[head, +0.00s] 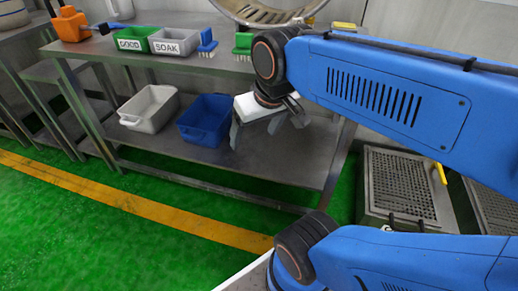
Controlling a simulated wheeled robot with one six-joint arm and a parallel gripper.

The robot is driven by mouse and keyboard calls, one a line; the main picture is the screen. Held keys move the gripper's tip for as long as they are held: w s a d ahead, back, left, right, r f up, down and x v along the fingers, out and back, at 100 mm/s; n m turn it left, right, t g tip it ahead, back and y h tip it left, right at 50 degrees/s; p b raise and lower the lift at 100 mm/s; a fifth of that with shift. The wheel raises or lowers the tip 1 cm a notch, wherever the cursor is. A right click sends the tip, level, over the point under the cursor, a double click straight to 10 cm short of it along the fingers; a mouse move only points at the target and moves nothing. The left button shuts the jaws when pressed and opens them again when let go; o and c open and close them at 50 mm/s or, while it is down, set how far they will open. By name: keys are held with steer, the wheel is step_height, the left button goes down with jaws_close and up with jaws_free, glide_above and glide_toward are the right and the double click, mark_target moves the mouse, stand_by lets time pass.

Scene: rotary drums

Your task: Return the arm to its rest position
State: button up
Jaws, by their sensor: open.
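My blue arm reaches in from the right side of the head view. My gripper (268,125) hangs from the wrist, white-bodied with grey fingers, in front of the steel table's lower shelf. It is open, and I see nothing held between the fingers. Part of the gripper's far side is hidden by the wrist and fingers.
The steel table (205,65) carries a green GOOD bin (130,44), a grey SOAK bin (176,47), a blue brush (207,42) and a green brush (242,43). White (150,108) and blue (204,118) tubs sit below. Perforated crates (402,185) stand right. Green floor is clear at left.

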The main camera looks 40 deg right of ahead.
steer(key=shift+n, duration=0.5)
steer(key=f, duration=0.1)
steer(key=s+f, duration=0.2)
steer(key=shift+s+a+f, duration=0.25)
steer(key=shift+a+f, duration=0.05)
stand_by(0.6)
